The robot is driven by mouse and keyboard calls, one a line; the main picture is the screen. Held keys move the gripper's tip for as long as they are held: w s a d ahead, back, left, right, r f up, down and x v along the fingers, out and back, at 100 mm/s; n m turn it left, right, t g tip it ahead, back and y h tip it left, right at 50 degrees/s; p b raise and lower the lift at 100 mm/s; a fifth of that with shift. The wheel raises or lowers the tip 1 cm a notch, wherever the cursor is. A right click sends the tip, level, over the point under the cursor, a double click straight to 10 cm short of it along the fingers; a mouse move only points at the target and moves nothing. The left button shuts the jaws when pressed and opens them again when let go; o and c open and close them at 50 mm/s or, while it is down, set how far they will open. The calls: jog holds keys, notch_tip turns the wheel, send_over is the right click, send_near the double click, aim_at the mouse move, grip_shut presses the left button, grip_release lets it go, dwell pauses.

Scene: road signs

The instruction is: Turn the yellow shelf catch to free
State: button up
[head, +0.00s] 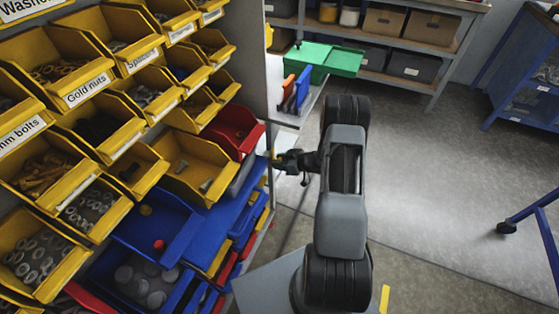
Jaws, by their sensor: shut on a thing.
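My gripper (287,161) is at the right edge of the bin rack, at the end of my outstretched arm.
Yellow bins (195,167) of hardware fill the left, with a red bin (234,130) and blue bins (152,228) near my gripper. A green tray (318,58) stands on a shelf behind. Open floor (430,170) lies to the right.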

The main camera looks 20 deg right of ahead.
dwell(0.3)
jog(key=o, duration=0.9)
jog(key=p+v, duration=0.1)
jog(key=v, duration=1.3)
jog(key=shift+p, duration=0.35)
jog(key=shift+a+f, duration=0.1)
